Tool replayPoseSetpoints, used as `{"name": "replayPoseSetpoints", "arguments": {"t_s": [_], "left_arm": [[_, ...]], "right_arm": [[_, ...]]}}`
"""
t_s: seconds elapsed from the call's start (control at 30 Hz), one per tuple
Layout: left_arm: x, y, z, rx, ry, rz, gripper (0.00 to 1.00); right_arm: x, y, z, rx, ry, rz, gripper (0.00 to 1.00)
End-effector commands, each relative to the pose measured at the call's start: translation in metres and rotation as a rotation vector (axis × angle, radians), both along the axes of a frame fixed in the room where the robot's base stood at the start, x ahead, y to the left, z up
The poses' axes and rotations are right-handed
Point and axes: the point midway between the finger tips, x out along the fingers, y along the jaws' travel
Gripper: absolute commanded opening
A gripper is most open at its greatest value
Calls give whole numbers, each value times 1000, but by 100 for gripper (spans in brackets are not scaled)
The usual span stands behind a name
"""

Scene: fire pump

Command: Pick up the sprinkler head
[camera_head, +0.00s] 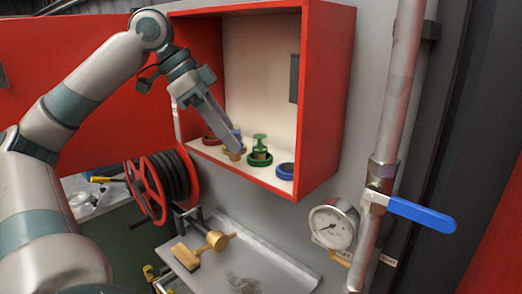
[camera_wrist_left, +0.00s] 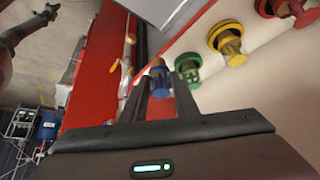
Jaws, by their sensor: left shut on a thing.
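My left gripper (camera_head: 229,146) reaches into the open red cabinet (camera_head: 329,105) from the left. In the left wrist view, its fingers (camera_wrist_left: 162,82) are shut on a blue sprinkler head (camera_wrist_left: 160,76). Some blue also shows by the fingertips in the head view (camera_head: 237,131). A green sprinkler head (camera_head: 260,145) stands in its ring just right of the gripper. A blue ring (camera_head: 285,171) farther right looks empty. The left wrist view also shows a yellow sprinkler head (camera_wrist_left: 230,45) and a red one (camera_wrist_left: 288,8); the fingers partly cover the yellow one in the head view.
The cabinet's red door (camera_head: 95,80) stands open at left. Below are a hose reel (camera_head: 163,188) and a grey tray (camera_head: 270,256) with a brass-coloured tool (camera_head: 216,240). A pressure gauge (camera_head: 332,224) and a blue-handled valve (camera_head: 422,214) are at right.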

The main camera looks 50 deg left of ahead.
Motion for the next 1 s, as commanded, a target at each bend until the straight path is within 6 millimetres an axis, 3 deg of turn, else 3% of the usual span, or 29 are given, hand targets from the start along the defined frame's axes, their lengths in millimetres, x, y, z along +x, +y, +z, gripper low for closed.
{"name": "replayPoseSetpoints", "arguments": {"t_s": [0.03,0.1,0.4,1.0], "left_arm": [[-9,8,-6,1,0,6,4],[-20,16,-5,0,-1,5,4],[-46,37,-1,0,0,1,4],[-50,40,1,0,0,-1,4]], "right_arm": [[0,0,-14,0,0,0,0],[0,1,-21,0,0,0,0],[0,2,-36,2,0,-1,0],[-1,3,-36,3,1,-1,0]]}}
